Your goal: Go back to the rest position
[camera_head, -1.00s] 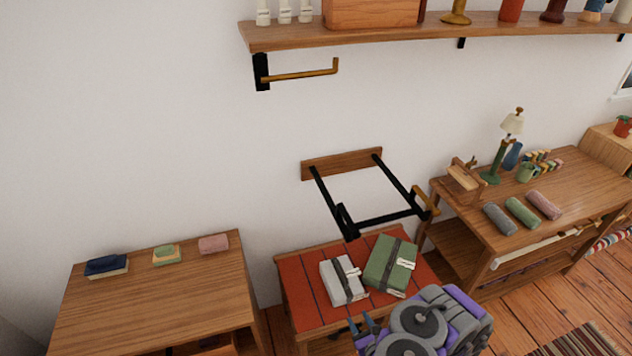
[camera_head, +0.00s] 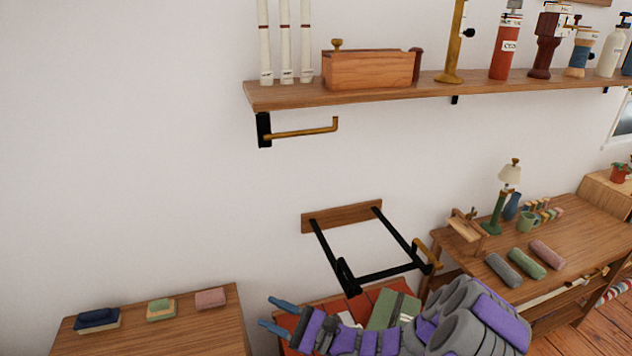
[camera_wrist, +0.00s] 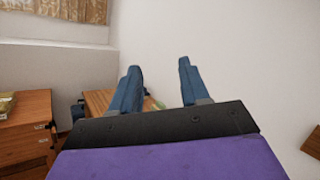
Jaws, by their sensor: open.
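My gripper (camera_head: 276,315) is open and empty in the head view, with its two blue fingers pointing left. It is in front of the red-topped table (camera_head: 300,296), between that table and the left wooden table. In the wrist view, my gripper (camera_wrist: 158,88) shows both blue fingers well apart with nothing between them. My arm covers much of the red-topped table. A green wrapped parcel (camera_head: 394,309) shows partly above my arm, and a white parcel (camera_head: 347,319) is mostly hidden behind it.
A black wall bracket frame (camera_head: 345,272) juts out above the red-topped table. A shelf (camera_head: 380,92) with bottles and a wooden box runs above. A right table (camera_head: 575,226) holds rolled cloths and a lamp.

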